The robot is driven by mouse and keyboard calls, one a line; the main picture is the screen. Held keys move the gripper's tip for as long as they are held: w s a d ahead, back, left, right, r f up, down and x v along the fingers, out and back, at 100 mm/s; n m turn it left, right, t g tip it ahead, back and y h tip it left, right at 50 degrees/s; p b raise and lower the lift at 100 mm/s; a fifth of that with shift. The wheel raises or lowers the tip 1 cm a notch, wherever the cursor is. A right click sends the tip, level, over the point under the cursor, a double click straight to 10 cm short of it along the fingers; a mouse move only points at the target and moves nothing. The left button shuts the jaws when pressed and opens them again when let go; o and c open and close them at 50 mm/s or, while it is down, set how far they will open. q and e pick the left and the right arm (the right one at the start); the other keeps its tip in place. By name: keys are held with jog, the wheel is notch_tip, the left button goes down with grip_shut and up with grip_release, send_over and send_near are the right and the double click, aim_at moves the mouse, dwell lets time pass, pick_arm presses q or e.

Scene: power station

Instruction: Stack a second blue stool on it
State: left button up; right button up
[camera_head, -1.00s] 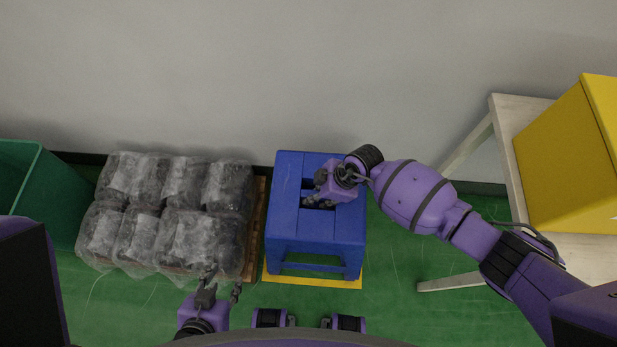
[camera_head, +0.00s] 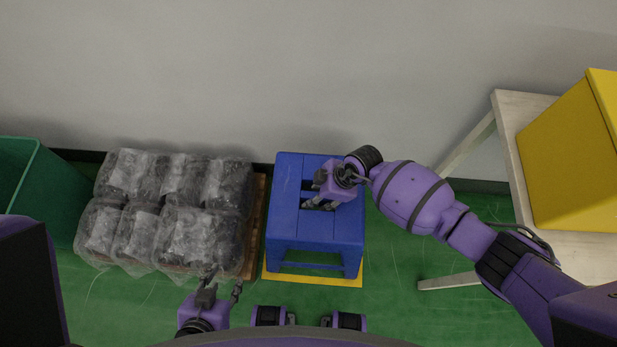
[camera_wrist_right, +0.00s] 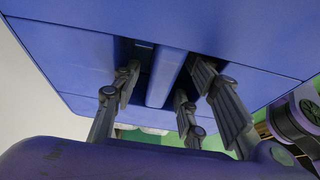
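A blue stool (camera_head: 315,225) stands upright over a yellow floor patch (camera_head: 315,280) in the head view. Whether another stool is nested under it, I cannot tell. My right gripper (camera_head: 318,197) is above its seat, with its fingers at the slots in the middle. In the right wrist view, the right gripper (camera_wrist_right: 166,82) is open, its fingers reaching into the slots on either side of the seat's central bar (camera_wrist_right: 166,76), with gaps beside the bar. The fingertips are partly hidden. My left gripper (camera_head: 222,284) is open and empty near the bottom of the head view.
Plastic-wrapped bundles (camera_head: 180,210) lie on a wooden pallet (camera_head: 256,225) just left of the stool. A green bin (camera_head: 50,195) is at far left. A pale table (camera_head: 510,130) with a yellow box (camera_head: 570,155) stands at right. A grey wall (camera_head: 300,75) is behind the stool.

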jog(key=shift+s+d+f, duration=0.1)
jog(key=shift+f, duration=0.05)
jog(key=shift+d+r, duration=0.15)
jog(key=shift+r, duration=0.15)
jog(key=v, duration=1.1)
jog(key=shift+r, duration=0.35)
